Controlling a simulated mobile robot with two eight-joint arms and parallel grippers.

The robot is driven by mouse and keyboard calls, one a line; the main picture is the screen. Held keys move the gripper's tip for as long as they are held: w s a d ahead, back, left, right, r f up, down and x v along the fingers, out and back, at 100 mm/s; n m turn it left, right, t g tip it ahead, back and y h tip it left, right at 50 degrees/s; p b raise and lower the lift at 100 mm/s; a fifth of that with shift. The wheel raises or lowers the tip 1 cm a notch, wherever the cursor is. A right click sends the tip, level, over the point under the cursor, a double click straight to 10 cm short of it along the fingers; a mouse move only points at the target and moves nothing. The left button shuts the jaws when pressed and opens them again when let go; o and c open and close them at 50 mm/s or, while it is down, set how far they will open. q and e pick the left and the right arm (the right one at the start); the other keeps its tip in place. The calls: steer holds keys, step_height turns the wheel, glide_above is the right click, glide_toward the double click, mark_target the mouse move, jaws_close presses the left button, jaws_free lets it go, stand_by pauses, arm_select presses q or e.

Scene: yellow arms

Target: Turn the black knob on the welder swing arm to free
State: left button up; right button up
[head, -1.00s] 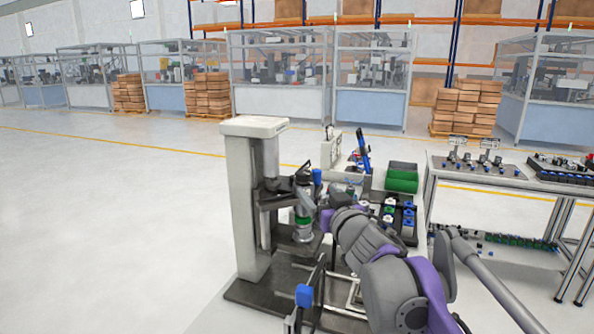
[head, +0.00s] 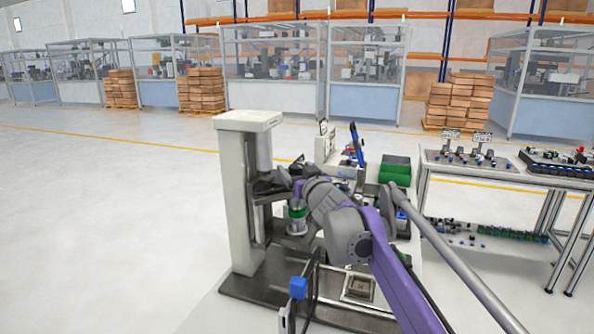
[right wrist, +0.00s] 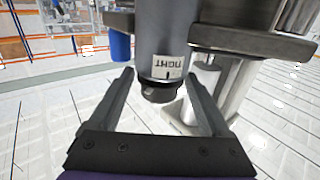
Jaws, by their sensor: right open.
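The welder, a pale column (head: 235,195) on a dark base, stands left of centre in the head view. Its dark swing arm (head: 266,187) reaches right. In the right wrist view the grey cylinder (right wrist: 163,35) of the arm carries a white label (right wrist: 168,66), upside down, that seems to read TIGHT. The black knob (right wrist: 160,92) sits just below it. My right gripper (right wrist: 159,76) is open, one finger on each side of the knob, with gaps showing. In the head view my right gripper (head: 292,178) is small and partly hidden at the swing arm. My left gripper is not in view.
A green-and-silver part (head: 297,218) stands below the swing arm. A blue block (head: 298,288) on a dark frame is in front. The floor on the left is clear.

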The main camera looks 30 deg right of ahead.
jaws_close()
stand_by(0.3)
